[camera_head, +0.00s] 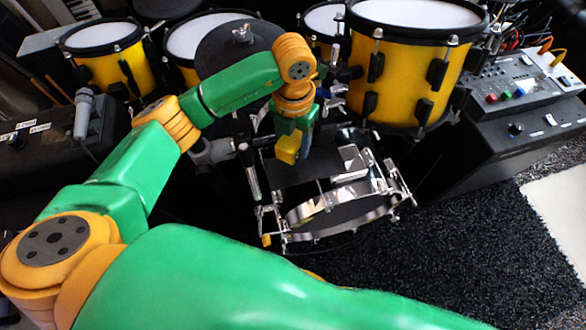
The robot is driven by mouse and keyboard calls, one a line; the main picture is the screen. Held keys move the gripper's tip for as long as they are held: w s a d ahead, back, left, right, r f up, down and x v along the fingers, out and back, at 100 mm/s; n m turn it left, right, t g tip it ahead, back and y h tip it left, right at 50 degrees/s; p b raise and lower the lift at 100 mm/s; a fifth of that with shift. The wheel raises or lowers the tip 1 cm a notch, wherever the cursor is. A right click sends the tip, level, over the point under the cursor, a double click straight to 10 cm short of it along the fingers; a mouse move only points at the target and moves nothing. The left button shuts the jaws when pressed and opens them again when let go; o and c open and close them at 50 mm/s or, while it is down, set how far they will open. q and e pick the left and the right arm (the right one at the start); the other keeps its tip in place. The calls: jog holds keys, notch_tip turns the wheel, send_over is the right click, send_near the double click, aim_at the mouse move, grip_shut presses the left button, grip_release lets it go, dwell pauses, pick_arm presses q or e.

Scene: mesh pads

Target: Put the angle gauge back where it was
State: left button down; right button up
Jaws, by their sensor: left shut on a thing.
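My left gripper (290,142) hangs fingers-down at the upper middle of the head view. It is shut on a small yellow block (287,151), which seems to be the angle gauge. The block is small here and its face cannot be read. The gripper and block are in front of a dark area just behind and left of a chrome-rimmed drum (335,207). They appear apart from the drum, though the height gap cannot be judged. My right gripper is not in view.
Several yellow drums with white mesh heads (410,14) stand behind, with a dark pad (235,45) among them. A microphone (84,112) is at left. A module with colored buttons (515,88) stands on a black box at right. Dark carpet (470,245) is clear at lower right.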

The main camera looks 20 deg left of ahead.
aim_at(292, 170)
pick_arm(q)
notch_tip(292, 170, down, 8)
jog(key=shift+f+b, duration=0.2)
jog(key=shift+b, duration=0.6)
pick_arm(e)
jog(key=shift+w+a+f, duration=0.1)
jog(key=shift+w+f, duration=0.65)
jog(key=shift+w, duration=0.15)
pick_arm(q)
jog(key=shift+f, duration=0.35)
jog(key=shift+c, duration=1.3)
grip_release()
jog(key=shift+s, duration=0.15)
jog(key=shift+o, duration=0.3)
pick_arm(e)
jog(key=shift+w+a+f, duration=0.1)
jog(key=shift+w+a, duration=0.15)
pick_arm(q)
jog(key=shift+s, duration=0.1)
